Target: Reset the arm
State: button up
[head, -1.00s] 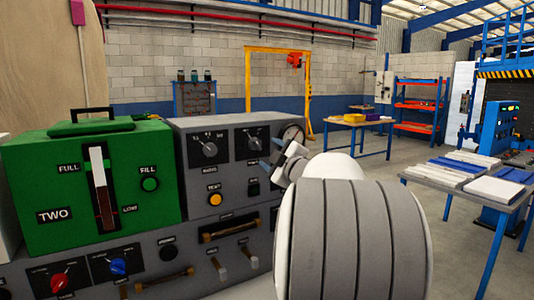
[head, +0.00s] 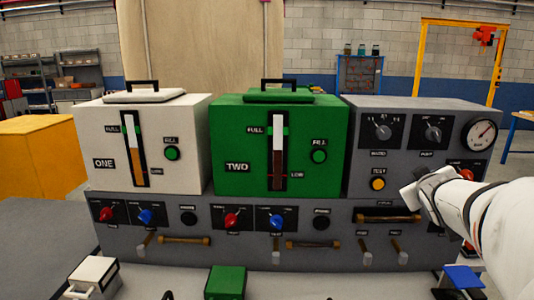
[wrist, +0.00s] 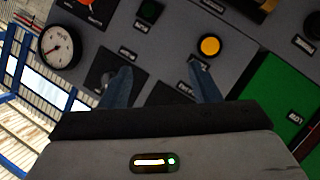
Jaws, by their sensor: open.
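My arm comes in from the right side of the head view, with my gripper (head: 428,190) in front of the right part of the grey control panel (head: 375,170). In the wrist view my gripper (wrist: 157,80) shows two blue fingers spread apart with nothing between them. The panel face lies beyond the fingertips, with a yellow button (wrist: 209,46), a round gauge (wrist: 60,46) and a dark green button near them. I cannot tell the exact gap between fingertips and panel.
A white box marked ONE (head: 95,145) and a green box marked TWO (head: 230,150) stand on the panel. Below are knobs, levers and bar handles. A small white box (head: 92,278), a small green box (head: 225,282) and a blue-topped item (head: 464,277) sit in front.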

jog(key=s+a+f+m+g+y+p, duration=0.1)
jog(key=s+a+f+g+y, duration=0.1)
jog(key=s+a+f+g, duration=0.3)
jog(key=s+a+f+m+g+y+p, duration=0.1)
jog(key=s+a+f+g, duration=0.4)
jog(key=s+a+f, duration=0.6)
jog(key=s+a+m+y, duration=0.1)
jog(key=s+a+y, duration=0.1)
jog(key=s+a, duration=0.3)
jog(key=shift+s+a+g, duration=0.25)
jog(key=shift+s+g, duration=0.15)
jog(key=shift+s, duration=0.75)
jog(key=shift+c, duration=0.2)
